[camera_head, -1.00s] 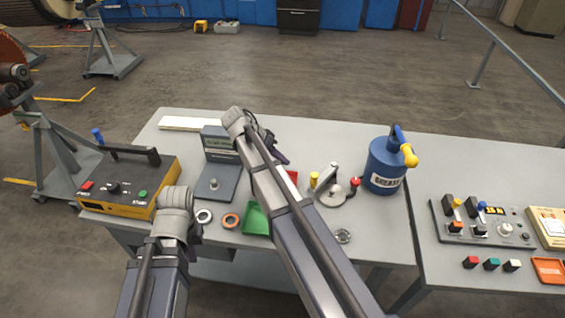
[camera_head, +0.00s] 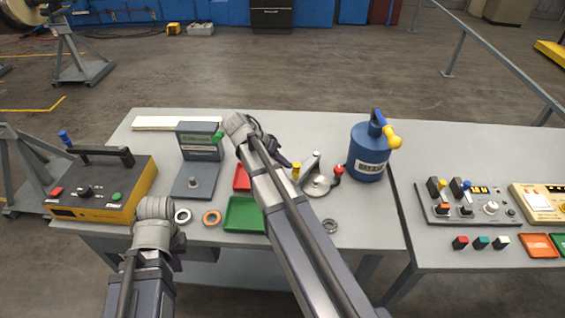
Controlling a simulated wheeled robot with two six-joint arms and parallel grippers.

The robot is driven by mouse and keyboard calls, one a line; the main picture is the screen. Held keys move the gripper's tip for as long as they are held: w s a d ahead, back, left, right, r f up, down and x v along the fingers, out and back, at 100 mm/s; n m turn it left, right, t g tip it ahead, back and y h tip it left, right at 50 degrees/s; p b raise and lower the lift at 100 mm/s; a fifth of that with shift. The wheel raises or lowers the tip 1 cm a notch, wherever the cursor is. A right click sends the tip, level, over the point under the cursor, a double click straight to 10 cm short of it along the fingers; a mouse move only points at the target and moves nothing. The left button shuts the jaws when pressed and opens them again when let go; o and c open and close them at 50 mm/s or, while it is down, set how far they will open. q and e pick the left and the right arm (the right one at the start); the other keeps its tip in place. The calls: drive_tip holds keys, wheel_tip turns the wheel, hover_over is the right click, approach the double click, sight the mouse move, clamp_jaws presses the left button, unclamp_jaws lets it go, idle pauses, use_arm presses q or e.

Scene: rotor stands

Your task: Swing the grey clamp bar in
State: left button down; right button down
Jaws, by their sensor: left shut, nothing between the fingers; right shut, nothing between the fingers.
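A small fixture with a round grey base (camera_head: 317,186) stands on the table, left of the blue grease can. A light grey bar (camera_head: 312,165) tilts up from it; I take this as the clamp bar. A red knob (camera_head: 338,170) is at its right and a yellow knob (camera_head: 296,170) at its left. My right gripper (camera_head: 284,163) is dark, shut and empty, just left of the yellow knob and partly hidden by my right arm. Whether it touches the fixture I cannot tell. My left arm's bend shows at lower left; its gripper is out of sight.
A grey stand with a screen (camera_head: 200,141), a yellow-black control box (camera_head: 105,188), a green tray (camera_head: 243,214), a red tray (camera_head: 241,178) and loose rings (camera_head: 212,218) are on the left. The grease can (camera_head: 368,152) stands close right of the fixture. A second table holds a control panel (camera_head: 468,205).

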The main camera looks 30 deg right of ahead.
use_arm(q)
drive_tip(key=shift+s+d, duration=0.55)
drive_tip(key=shift+s, duration=0.05)
use_arm(e)
drive_tip(key=s+d+n+t, duration=0.2)
drive_tip(key=s+d+n, duration=0.2)
drive_tip(key=s, duration=0.3)
drive_tip(key=shift+s+d+t, duration=0.2)
drive_tip(key=shift+s+t, duration=0.05)
drive_tip(key=shift+t, duration=0.05)
drive_tip(key=shift+s, duration=0.15)
